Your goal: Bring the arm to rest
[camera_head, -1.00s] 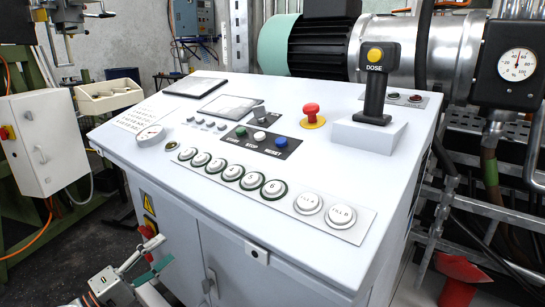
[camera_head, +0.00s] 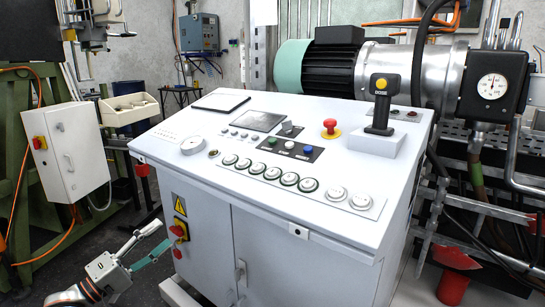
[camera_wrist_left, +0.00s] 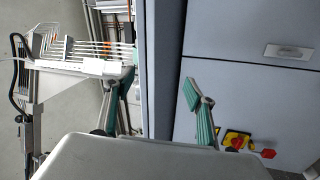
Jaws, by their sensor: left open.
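My left gripper (camera_head: 163,236) is at the lower left of the head view, low beside the left side of the white control console (camera_head: 215,225). It is open, its two fingers apart with teal pads, and nothing shows between them. The left wrist view also shows the open left gripper (camera_wrist_left: 160,98), with a grey cabinet face beyond the fingers. The red knob on a yellow plate (camera_head: 179,231) on the console front is just right of the fingertips. My right gripper is not in view.
The console top bears a red stop button (camera_head: 329,128), a black DOSE lever (camera_head: 381,103) and a row of round buttons. A white wall box (camera_head: 67,148) on a green frame stands at left. Dark floor lies between it and the console.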

